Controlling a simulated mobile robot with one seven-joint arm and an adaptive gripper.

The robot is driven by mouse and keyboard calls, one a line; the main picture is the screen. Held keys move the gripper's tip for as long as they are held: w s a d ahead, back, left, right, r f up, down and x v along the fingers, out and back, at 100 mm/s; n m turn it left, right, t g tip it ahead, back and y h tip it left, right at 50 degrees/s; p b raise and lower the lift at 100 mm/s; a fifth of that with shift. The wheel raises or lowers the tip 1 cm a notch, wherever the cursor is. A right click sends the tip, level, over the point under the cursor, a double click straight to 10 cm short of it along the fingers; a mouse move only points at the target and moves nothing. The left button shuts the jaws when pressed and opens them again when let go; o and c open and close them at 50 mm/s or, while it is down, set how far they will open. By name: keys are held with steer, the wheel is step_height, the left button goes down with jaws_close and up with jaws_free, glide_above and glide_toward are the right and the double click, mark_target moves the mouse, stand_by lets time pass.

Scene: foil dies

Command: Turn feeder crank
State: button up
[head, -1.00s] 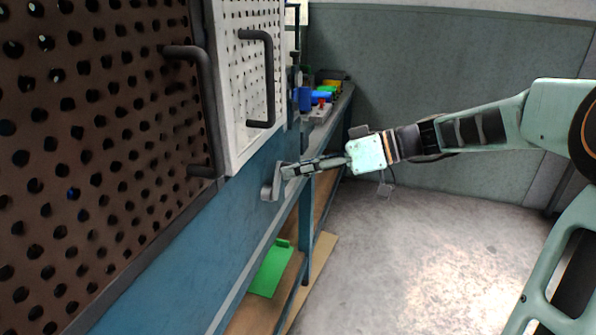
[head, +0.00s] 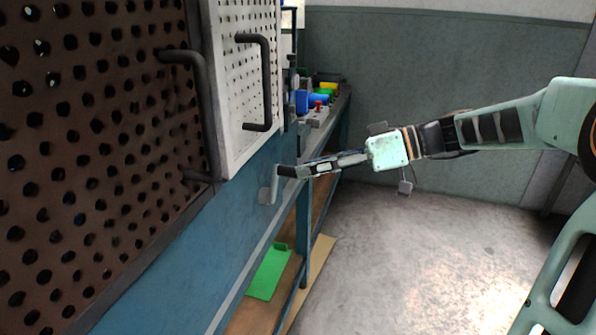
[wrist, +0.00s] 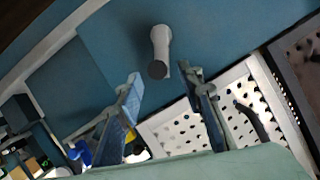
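The feeder crank (head: 274,190) is a small grey lever on the blue bench front, below the white perforated door. In the wrist view the crank (wrist: 160,45) shows as a pale grey arm with a dark rounded end, a little beyond my fingertips and roughly in line with the gap between them. My gripper (wrist: 160,76) is open in the wrist view, its two fingers apart with nothing clasped between them. In the head view my gripper (head: 281,171) reaches in from the right, its tip at the crank's upper end. I cannot tell whether they touch.
A brown perforated door (head: 100,150) and a white perforated door (head: 248,80), both with dark handles, stand left of and above the crank. Coloured parts (head: 318,98) lie on the bench behind. A green piece (head: 268,272) lies on the lower shelf. The floor at right is clear.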

steer(key=v, duration=0.7)
steer(key=shift+d, duration=0.3)
steer(key=shift+s, duration=0.15)
